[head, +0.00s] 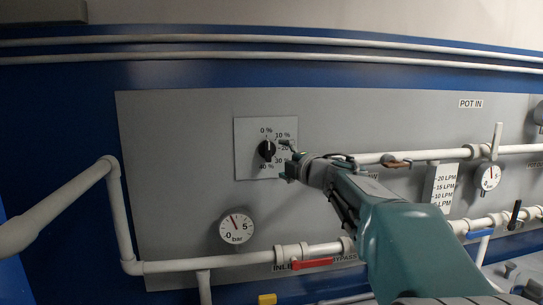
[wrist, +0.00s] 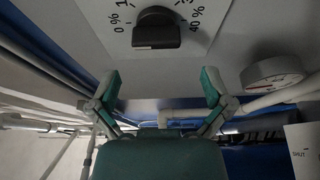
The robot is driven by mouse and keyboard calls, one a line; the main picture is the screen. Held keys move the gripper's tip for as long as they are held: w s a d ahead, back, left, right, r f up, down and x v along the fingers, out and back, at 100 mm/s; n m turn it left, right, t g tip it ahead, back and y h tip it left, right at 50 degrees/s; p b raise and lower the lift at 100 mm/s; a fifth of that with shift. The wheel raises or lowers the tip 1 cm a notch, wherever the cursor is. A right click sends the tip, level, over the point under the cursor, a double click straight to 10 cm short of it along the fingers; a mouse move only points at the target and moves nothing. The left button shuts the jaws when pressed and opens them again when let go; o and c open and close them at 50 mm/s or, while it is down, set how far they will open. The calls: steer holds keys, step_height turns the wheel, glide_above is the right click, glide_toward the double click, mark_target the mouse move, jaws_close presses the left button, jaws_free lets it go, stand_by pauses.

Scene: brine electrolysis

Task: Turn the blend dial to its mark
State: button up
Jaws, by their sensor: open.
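The blend dial (head: 267,150) is a black knob on a pale square plate (head: 247,168), marked from 0 % to 40 %, on the grey panel. In the head view, my gripper (head: 287,158) is just right of the knob and hides part of the scale. In the wrist view, the dial (wrist: 156,29) sits at the top middle, with its bar level in the picture. My gripper (wrist: 161,88) is open and empty below it, its green fingertips spread wide. The fingers look apart from the knob. The knob's pointer setting and any target mark cannot be made out clearly.
A bar gauge (head: 237,226) is below the dial plate. A pipe with a red-handled valve (head: 312,263) runs under it. Another pipe (head: 430,155) runs right of my gripper. The panel left of the dial plate is clear.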

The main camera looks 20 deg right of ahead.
steer(key=s, duration=0.5)
steer(key=shift+d, duration=0.4)
steer(key=s+a+f+m+g+h, duration=0.1)
steer(key=s+a+f+m+g, duration=0.5)
steer(key=s+f+m, duration=0.4)
steer(key=s+a+f+m+g+h, duration=0.2)
steer(key=s+a+f+m+g, duration=0.3)
steer(key=s+a+f+m, duration=0.4)
steer(key=s+f+m, duration=0.1)
steer(key=s+f, duration=0.5)
steer(key=s, duration=0.3)
steer(key=shift+g, duration=0.4)
